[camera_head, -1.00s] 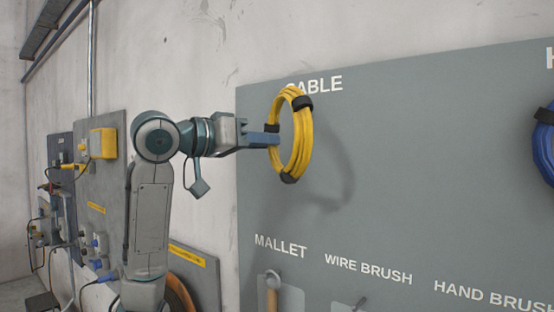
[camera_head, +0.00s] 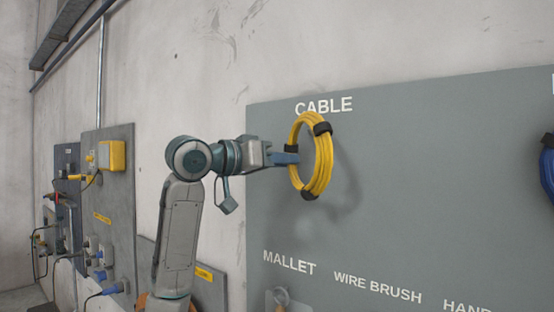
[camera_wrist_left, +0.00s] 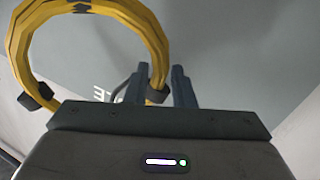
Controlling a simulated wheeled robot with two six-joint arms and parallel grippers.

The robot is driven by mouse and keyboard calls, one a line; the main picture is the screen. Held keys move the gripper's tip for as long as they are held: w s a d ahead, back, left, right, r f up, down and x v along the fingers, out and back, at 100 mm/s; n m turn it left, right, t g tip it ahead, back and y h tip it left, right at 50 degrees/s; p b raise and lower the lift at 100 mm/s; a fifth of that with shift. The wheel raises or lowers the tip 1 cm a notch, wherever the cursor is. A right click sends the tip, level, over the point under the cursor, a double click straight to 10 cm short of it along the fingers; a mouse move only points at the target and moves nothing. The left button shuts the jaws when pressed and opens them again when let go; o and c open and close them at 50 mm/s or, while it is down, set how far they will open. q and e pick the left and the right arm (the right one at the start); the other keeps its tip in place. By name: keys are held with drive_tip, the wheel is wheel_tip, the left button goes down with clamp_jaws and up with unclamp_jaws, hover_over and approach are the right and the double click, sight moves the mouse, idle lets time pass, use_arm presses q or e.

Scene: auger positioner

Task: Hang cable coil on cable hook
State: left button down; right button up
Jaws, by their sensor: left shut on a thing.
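The yellow cable coil (camera_head: 327,160) is a ring with black ties, upright in front of the grey board, just below the word CABLE. My left gripper (camera_head: 290,158) is shut on the coil's left side. In the left wrist view the coil (camera_wrist_left: 152,32) arches across the upper left, and its strand passes between the gripper's fingers (camera_wrist_left: 160,88). A thin dark curved piece (camera_wrist_left: 121,88) shows beside the fingers; I cannot tell whether it is the cable hook. The hook is not clear in the head view, nor is whether the coil touches it. My right gripper is out of view.
The grey board (camera_head: 420,200) fills the right side, with labels for a mallet and brushes lower down. A blue coil (camera_head: 547,165) is at the right edge. Wall panels with a yellow box (camera_head: 112,155) and cables stand at the left. The board right of the coil is clear.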

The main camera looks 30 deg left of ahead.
use_arm(q)
drive_tip(key=shift+w+d, duration=0.15)
drive_tip(key=shift+w, duration=0.95)
drive_tip(key=shift+w+p, duration=0.4)
drive_tip(key=shift+w, duration=0.05)
drive_tip(key=shift+f, duration=0.2)
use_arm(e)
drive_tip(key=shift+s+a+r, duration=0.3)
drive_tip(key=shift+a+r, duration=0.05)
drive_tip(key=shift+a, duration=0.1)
use_arm(q)
drive_tip(key=shift+w+f, duration=0.1)
drive_tip(key=shift+f, duration=0.2)
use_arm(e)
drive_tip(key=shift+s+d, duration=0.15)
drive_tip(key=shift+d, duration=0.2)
use_arm(q)
drive_tip(key=c, duration=1.1)
unclamp_jaws()
drive_tip(key=shift+c, duration=0.2)
drive_tip(key=shift+d+r, duration=0.15)
drive_tip(key=shift+d, duration=0.15)
drive_tip(key=shift+a, duration=0.1)
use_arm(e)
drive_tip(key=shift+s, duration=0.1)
